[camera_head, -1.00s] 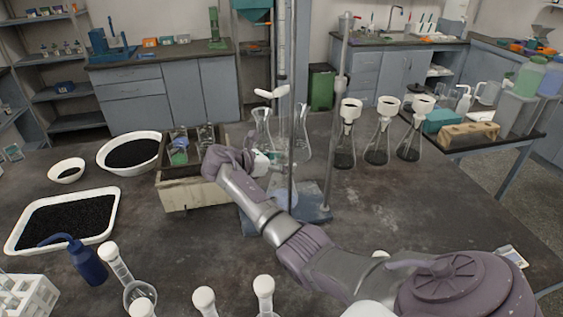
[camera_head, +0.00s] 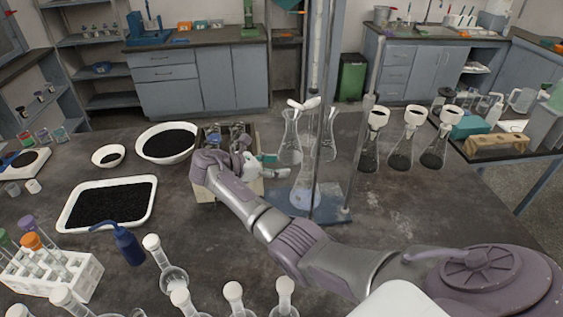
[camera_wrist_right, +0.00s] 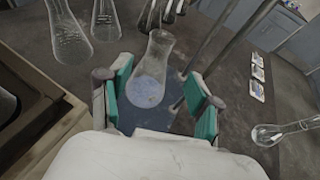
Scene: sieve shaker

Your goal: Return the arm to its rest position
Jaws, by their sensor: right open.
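My right arm reaches in from the lower right of the head view. Its gripper (camera_head: 270,165) hangs in front of the wooden box's right side, left of the stand, open and empty. In the right wrist view the teal finger pads of the gripper (camera_wrist_right: 161,97) are spread wide. A conical flask (camera_wrist_right: 152,80) with a pale bluish bottom shows beyond and between them. In the head view this flask (camera_head: 305,193) stands on the blue stand base (camera_head: 335,212), apart from the fingers. My left gripper is in neither view.
The wooden box (camera_head: 214,188) with glassware sits partly behind my forearm. Upright metal rods (camera_head: 366,140) rise from the stand. A white tray of dark grains (camera_head: 110,203), a blue wash bottle (camera_head: 130,244) and a tube rack (camera_head: 60,275) lie left. Funnel-topped flasks (camera_head: 402,152) stand right.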

